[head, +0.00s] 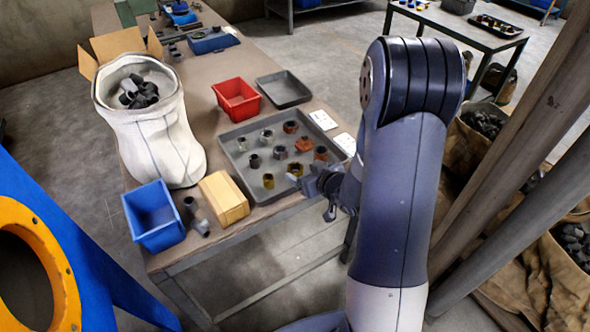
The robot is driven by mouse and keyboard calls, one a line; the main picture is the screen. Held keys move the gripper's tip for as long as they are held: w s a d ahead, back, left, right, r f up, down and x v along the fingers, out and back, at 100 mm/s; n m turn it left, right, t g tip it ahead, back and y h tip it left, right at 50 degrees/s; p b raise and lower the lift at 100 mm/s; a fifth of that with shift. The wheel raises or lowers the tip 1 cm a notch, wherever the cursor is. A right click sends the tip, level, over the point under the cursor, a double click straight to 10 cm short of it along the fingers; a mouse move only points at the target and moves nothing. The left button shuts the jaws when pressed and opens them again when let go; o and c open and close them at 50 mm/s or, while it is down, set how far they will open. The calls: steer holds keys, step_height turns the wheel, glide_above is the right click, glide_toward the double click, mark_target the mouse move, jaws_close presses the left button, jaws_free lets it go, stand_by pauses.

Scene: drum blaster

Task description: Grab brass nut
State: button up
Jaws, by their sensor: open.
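A shallow grey tray (233,184) on the workbench holds several small nut-like or fitting-like pieces, standing apart. Two of them look brass-yellow: one (268,181) near the tray's front, and one (295,169) further right, close to my gripper. I cannot tell which is the brass nut. Others are rust-red (290,127), orange-red (304,144), dark (254,161) or silvery (267,136). My gripper (311,187) is open at the tray's front right edge, just right of the right brass-coloured piece. No piece shows between its fingers.
A red bin (237,98) and an empty dark tray (284,90) stand behind the grey tray. A blue bin (154,215), dark pipe pieces (197,220) and a tan block (224,198) lie front left. A tall white sack (160,140) stands at left.

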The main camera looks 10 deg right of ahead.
mark_target(293, 166)
steer(key=shift+x, duration=2.4)
steer(key=shift+s, duration=0.1)
steer(key=c, duration=1.2)
